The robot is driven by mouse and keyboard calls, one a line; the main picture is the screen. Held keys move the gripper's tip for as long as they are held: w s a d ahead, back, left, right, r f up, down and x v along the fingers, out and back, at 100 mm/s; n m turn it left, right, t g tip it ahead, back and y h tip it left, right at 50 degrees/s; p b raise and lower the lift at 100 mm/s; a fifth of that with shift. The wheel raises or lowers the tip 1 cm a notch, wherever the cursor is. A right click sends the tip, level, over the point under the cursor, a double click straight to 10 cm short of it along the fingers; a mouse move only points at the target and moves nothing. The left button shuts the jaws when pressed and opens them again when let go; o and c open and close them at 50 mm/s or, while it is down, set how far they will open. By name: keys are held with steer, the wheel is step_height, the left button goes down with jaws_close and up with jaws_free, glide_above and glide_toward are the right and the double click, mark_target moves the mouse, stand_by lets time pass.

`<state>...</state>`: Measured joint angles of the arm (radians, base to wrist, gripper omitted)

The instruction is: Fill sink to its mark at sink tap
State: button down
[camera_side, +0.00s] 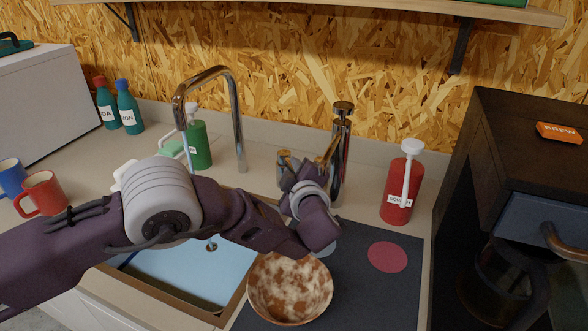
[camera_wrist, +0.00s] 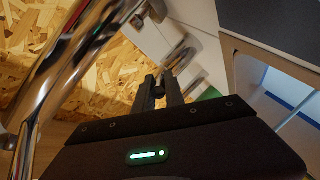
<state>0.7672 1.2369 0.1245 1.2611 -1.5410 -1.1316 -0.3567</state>
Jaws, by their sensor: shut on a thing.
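The sink (camera_side: 160,262) is in the lower left of the side view and holds light blue water; my arm hides part of it, and I cannot make out its mark. The arched chrome sink tap (camera_side: 238,110) stands behind it. A thin pale stream (camera_side: 186,150) hangs below its spout and passes behind my arm. My gripper (camera_side: 302,168) is at a metal lever (camera_side: 329,150) beside a tall chrome column (camera_side: 342,130). In the wrist view, my gripper (camera_wrist: 168,86) is shut at a small chrome piece (camera_wrist: 178,58), apparently that lever. The exact contact is hard to see.
A brown-stained bowl (camera_side: 290,290) stands on the dark mat (camera_side: 385,300) below my wrist. A red pump bottle (camera_side: 402,185) and a dark cabinet (camera_side: 520,130) are right. A green pump bottle (camera_side: 198,148) is behind the sink. A red mug (camera_side: 42,193) is at left.

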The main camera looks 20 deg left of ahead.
mark_target(284, 161)
stand_by(0.4)
steer(key=a+m+t+h, duration=0.1)
steer(key=m+h, duration=0.1)
steer(key=s+a+m+h, duration=0.1)
steer(key=m+h, duration=0.1)
steer(key=h, duration=0.1)
steer(key=shift+s+a+t, duration=0.15)
steer(key=shift+t, duration=0.25)
steer(key=shift+s+a+m+h, duration=0.1)
steer(key=shift+a+m+h, duration=0.35)
steer(key=shift+m+h, duration=0.45)
steer(key=shift+s+a+m+h, duration=0.1)
steer(key=shift+a+m+h, duration=0.4)
steer(key=shift+h, duration=0.6)
steer(key=shift+a+m+h, duration=0.35)
steer(key=shift+m+h, duration=0.45)
steer(key=shift+h, duration=0.2)
steer(key=c, duration=1.5)
jaws_free()
steer(key=shift+o, duration=0.5)
steer(key=shift+s, duration=0.1)
